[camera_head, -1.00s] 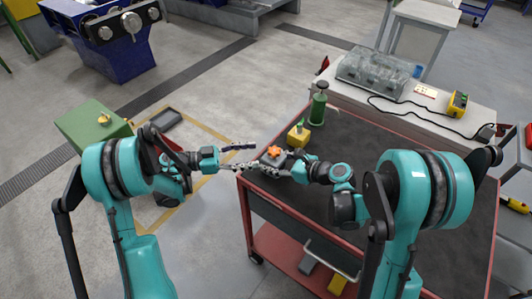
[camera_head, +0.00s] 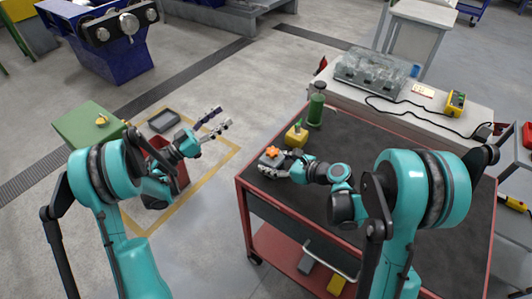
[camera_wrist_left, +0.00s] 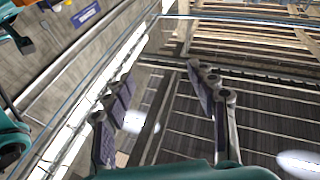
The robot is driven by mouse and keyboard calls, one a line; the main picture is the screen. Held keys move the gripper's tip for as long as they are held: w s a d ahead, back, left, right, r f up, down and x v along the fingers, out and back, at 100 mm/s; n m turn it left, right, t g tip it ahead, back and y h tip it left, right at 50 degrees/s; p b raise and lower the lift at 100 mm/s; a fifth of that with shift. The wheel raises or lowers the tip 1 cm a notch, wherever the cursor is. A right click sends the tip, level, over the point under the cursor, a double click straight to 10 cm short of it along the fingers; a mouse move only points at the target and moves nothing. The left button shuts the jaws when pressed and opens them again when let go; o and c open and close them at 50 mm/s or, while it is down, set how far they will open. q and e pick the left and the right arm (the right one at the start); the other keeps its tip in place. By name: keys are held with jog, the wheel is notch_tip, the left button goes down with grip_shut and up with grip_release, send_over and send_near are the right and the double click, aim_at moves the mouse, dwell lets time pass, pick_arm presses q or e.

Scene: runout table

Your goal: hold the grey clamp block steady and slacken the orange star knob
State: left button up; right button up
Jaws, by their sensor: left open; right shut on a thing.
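The grey clamp block (camera_head: 270,161) sits at the near left corner of the dark-topped cart, with the orange star knob (camera_head: 272,152) on its top. My right gripper (camera_head: 280,167) is shut on the clamp block from its right side; the fingers hide part of it. My left gripper (camera_head: 216,121) is open and empty, raised over the floor to the left of the cart, well apart from the knob. In the left wrist view, its two fingers (camera_wrist_left: 165,105) stand wide apart with nothing between them; neither block nor knob shows there.
On the red cart (camera_head: 430,212), a yellow block (camera_head: 296,138) and a green cylinder (camera_head: 316,108) stand just behind the clamp block. A bench (camera_head: 418,101) with a clear case (camera_head: 372,72) lies beyond. A green cabinet (camera_head: 85,124) stands left.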

pick_arm(q)
jog(key=w+a+r+n+t+y, duration=0.2)
jog(key=w+a+n+t+y, duration=0.3)
jog(key=a+n+y, duration=0.5)
jog(key=w+a+r+n+t+y, duration=0.1)
jog(key=w+a+n+t+y, duration=0.2)
jog(key=a+n+t+y, duration=0.5)
jog(key=w+a+f+n+g+y, duration=0.2)
jog(key=a+f+n+g+y, duration=0.5)
jog(key=n, duration=0.4)
jog(key=n+g+h, duration=0.1)
jog(key=g+h, duration=1.4)
jog(key=h, duration=0.9)
send_near(273, 153)
jog(key=shift+w+a+f, duration=0.35)
jog(key=shift+a+f, duration=0.15)
jog(key=shift+a, duration=0.05)
jog(key=shift+w+a+f, duration=0.35)
jog(key=shift+a+f, duration=0.1)
jog(key=shift+a, duration=0.1)
jog(key=shift+s+d+r+h, duration=0.2)
jog(key=shift+d+h, duration=0.05)
jog(key=shift+h, duration=0.05)
jog(key=x, duration=1.1)
jog(key=shift+d, duration=0.3)
